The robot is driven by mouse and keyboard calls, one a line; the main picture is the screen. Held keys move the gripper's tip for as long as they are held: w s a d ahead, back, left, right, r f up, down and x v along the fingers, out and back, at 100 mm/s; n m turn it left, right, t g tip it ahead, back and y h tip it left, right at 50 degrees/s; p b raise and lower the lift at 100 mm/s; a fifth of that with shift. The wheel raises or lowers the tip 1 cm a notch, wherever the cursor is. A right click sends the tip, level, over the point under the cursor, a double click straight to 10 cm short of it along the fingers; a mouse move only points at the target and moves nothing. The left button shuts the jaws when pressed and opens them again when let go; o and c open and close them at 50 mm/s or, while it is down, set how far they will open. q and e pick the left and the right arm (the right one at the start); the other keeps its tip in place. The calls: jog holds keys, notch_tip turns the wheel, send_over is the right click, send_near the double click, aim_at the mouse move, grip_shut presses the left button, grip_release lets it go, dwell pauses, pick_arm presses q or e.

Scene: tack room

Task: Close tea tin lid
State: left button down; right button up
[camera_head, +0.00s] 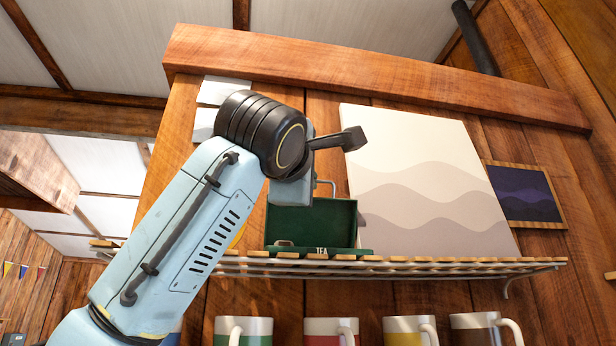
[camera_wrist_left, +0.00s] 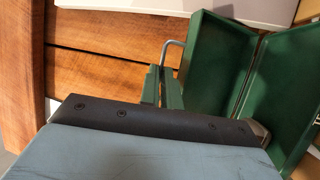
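The green tea tin (camera_head: 310,225) stands open on a slatted shelf in the head view, its "TEA" label partly showing at the front. Its lid stands up, with a wire handle (camera_head: 326,184) at the top. In the left wrist view the open tin (camera_wrist_left: 225,60) fills the right side, and its handle (camera_wrist_left: 171,50) shows to its left. My left gripper (camera_wrist_left: 161,85) shows as two narrow fingers close together beside the tin, below the handle, with nothing visible between them. Whether they touch the tin is unclear. In the head view my wrist hides the fingers. My right gripper is out of view.
The slatted shelf (camera_head: 450,266) runs under the tin. A large pale wave picture (camera_head: 420,185) stands right of the tin, and a small dark picture (camera_head: 526,194) hangs farther right. Several mugs (camera_head: 409,332) hang below. A thick beam (camera_head: 370,82) crosses above.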

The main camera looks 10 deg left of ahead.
aim_at(315, 199)
pick_arm(q)
jog(key=s+f+m+t+h+b, duration=0.1)
jog(key=s+f+t+b, duration=0.1)
jog(key=b, duration=0.3)
jog(key=s+d+f+m+t+h+b, duration=0.1)
jog(key=s+f+b, duration=0.1)
jog(key=b, duration=0.3)
jog(key=shift+d+m+t, duration=0.15)
jog(key=shift+m+t, duration=0.25)
jog(key=shift+s+d+f+b, duration=0.15)
jog(key=shift+s+f+b, duration=0.5)
jog(key=shift+f+b, duration=0.35)
jog(key=c, duration=1.9)
grip_release()
